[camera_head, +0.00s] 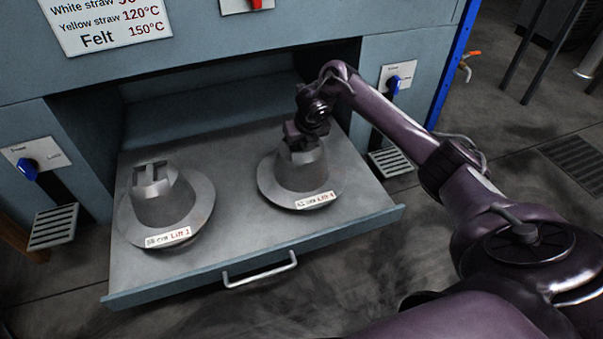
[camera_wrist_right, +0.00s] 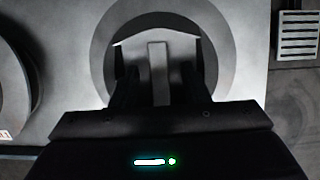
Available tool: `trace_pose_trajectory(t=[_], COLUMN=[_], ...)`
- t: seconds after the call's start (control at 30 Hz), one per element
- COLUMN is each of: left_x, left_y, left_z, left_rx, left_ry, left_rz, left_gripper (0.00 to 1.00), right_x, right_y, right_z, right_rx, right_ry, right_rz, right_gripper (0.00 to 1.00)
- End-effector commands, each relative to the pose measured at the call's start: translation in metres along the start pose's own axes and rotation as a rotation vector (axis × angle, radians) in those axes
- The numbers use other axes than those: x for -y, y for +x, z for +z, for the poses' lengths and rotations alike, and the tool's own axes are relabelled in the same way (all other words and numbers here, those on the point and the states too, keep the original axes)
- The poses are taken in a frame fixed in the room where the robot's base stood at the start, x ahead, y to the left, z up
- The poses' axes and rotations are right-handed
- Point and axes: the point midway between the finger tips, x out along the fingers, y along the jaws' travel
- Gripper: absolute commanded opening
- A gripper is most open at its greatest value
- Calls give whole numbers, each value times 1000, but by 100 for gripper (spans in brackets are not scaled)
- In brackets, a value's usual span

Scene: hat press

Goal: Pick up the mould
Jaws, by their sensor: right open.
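Two grey hat-shaped metal moulds stand on a pulled-out drawer (camera_head: 235,225). The left mould (camera_head: 160,205) has a handle bar on top and a label that seems to end in "Lift 2". The right mould (camera_head: 300,172) has a label ending in "Lift 4". My right gripper (camera_head: 302,143) is over the top of the right mould, hiding its handle in the head view. In the right wrist view the open fingers (camera_wrist_right: 160,88) reach down on either side of the mould's handle bar (camera_wrist_right: 158,72). Whether they touch it I cannot tell. My left gripper is out of view.
The drawer has a front handle (camera_head: 260,270) and slides from a blue-grey cabinet (camera_head: 230,40) whose opening is behind the moulds. Blue knobs (camera_head: 27,168) and (camera_head: 394,84) and slotted foot plates flank it. A temperature sign (camera_head: 105,22) hangs above. Floor in front is clear.

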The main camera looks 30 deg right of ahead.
Motion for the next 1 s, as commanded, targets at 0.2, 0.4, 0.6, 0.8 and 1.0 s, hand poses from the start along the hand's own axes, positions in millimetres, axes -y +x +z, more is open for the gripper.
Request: trace_pose_trajectory(t=[0.2,0.4,0.6,0.8,1.0], left_x=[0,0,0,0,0], left_y=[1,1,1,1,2], left_z=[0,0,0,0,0], left_rx=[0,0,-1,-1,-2], left_ry=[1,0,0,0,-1], left_rz=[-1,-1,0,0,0], left_gripper=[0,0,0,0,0], right_x=[0,0,0,0,0], right_y=[-1,-1,-1,-4,-4], right_z=[1,1,1,4,4], right_rx=[1,1,1,8,8], right_ry=[1,1,1,4,4], right_rz=[0,0,0,2,2], right_gripper=[39,13,0,0,0])
